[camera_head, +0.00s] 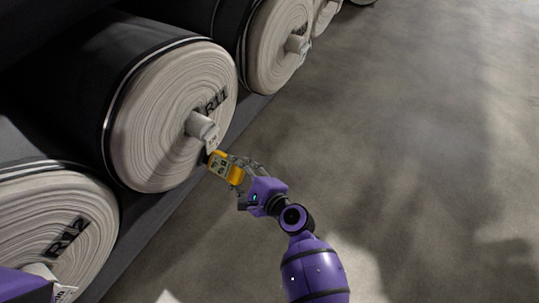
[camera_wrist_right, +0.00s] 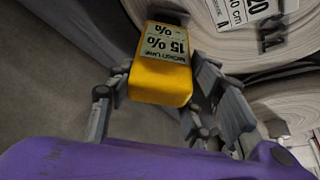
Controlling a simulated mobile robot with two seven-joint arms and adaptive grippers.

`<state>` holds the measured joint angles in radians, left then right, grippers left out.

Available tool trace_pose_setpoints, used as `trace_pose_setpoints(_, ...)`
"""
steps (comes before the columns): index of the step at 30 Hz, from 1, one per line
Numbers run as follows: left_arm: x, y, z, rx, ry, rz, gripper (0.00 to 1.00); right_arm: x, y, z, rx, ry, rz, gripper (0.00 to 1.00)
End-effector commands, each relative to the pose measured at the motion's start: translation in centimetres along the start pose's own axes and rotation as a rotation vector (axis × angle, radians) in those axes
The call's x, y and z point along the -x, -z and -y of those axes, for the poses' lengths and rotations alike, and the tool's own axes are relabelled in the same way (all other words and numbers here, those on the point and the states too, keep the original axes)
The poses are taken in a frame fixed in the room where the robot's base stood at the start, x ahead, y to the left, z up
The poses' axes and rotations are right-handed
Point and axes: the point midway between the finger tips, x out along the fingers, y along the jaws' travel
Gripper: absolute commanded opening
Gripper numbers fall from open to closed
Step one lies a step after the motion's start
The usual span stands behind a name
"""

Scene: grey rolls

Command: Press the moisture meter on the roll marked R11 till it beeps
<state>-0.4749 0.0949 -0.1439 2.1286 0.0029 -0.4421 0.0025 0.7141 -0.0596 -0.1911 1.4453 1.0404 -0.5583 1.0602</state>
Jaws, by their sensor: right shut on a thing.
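The roll marked R11 (camera_head: 155,130) lies on its side in the head view, its pale layered end facing the floor aisle and its label near the upper right of that end. A white core tube with a tag (camera_head: 203,128) sticks out of its middle. My right gripper (camera_head: 236,175) is shut on the yellow moisture meter (camera_head: 219,166), whose tip is at or very close to the end face, below the core; contact cannot be told. In the wrist view the meter (camera_wrist_right: 160,85) shows a display reading 15 %. My left gripper is not in view.
The roll marked R12 (camera_head: 48,225) lies at the lower left. Another roll (camera_head: 270,55) lies beyond R11, with more behind it. A dark ledge (camera_head: 150,235) runs beneath the rolls. The grey floor (camera_head: 400,130) to the right is clear.

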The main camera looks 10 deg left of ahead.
Motion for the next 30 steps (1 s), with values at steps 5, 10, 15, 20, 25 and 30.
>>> trace_pose_setpoints(5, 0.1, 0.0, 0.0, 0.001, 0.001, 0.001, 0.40, -0.1, -0.2, 0.2, 0.000, 0.003, 0.003, 0.25)
trace_pose_setpoints(10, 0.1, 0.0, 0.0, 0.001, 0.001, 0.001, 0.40, -0.1, -0.2, 0.2, 0.000, 0.003, 0.003, 0.25)
trace_pose_setpoints(15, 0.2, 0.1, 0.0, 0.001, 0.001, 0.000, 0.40, 0.4, 0.0, 0.2, -0.001, 0.003, 0.002, 0.25)
trace_pose_setpoints(20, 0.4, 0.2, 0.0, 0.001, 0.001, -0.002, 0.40, 1.6, 0.6, 0.2, 0.000, 0.002, 0.002, 0.25)
trace_pose_setpoints(25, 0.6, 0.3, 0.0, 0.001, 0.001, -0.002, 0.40, 2.9, 1.1, 0.1, 0.001, 0.002, 0.001, 0.25)
trace_pose_setpoints(30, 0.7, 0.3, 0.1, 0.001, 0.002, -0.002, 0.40, 4.1, 1.7, 0.1, 0.000, 0.002, 0.000, 0.25)
